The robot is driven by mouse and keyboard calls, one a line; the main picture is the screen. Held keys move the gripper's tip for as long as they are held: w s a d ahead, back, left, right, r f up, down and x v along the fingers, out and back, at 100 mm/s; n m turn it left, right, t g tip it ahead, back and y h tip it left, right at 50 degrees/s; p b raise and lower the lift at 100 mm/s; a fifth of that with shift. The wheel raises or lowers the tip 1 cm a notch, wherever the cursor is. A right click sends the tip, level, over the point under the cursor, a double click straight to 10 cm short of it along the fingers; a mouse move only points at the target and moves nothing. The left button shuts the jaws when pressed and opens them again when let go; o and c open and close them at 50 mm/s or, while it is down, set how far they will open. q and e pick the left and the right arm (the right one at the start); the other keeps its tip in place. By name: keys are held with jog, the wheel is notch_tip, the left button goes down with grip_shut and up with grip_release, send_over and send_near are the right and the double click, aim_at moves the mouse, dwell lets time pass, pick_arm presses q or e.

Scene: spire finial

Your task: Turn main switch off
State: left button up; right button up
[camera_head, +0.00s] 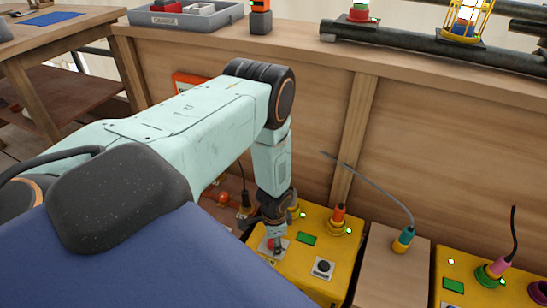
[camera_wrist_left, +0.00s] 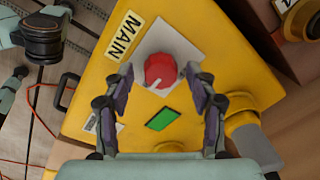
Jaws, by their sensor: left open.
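The main switch is a red round knob (camera_wrist_left: 161,71) with a white pointer mark toward its lower left, on a white plate (camera_wrist_left: 186,48) beside a "MAIN" label (camera_wrist_left: 123,35). The plate is on a yellow box (camera_wrist_left: 225,65). In the head view the red knob (camera_head: 269,243) shows partly behind my left gripper (camera_head: 277,246), which points down over it. In the left wrist view my left gripper (camera_wrist_left: 160,82) is open, one finger on each side of the knob; I cannot tell whether they touch it. My right gripper is not in view.
A green panel (camera_wrist_left: 163,118) sits beside the switch. A wooden block with a teal plug (camera_head: 404,238) stands to the right. A wooden wall (camera_head: 320,110) rises behind.

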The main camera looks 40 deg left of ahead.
pick_arm(q)
jog(key=c, duration=1.1)
jog(key=shift+c, duration=0.2)
jog(key=shift+n, duration=0.4)
jog(key=n+p, duration=0.2)
jog(key=n, duration=0.1)
jog(key=shift+n, duration=0.4)
jog(key=n+p, duration=0.2)
jog(key=n, duration=0.2)
jog(key=shift+n+g, duration=0.3)
jog(key=n, duration=0.4)
jog(key=shift+w+p, duration=0.1)
jog(key=shift+p, duration=0.25)
jog(key=n, duration=0.4)
jog(key=shift+n, duration=0.3)
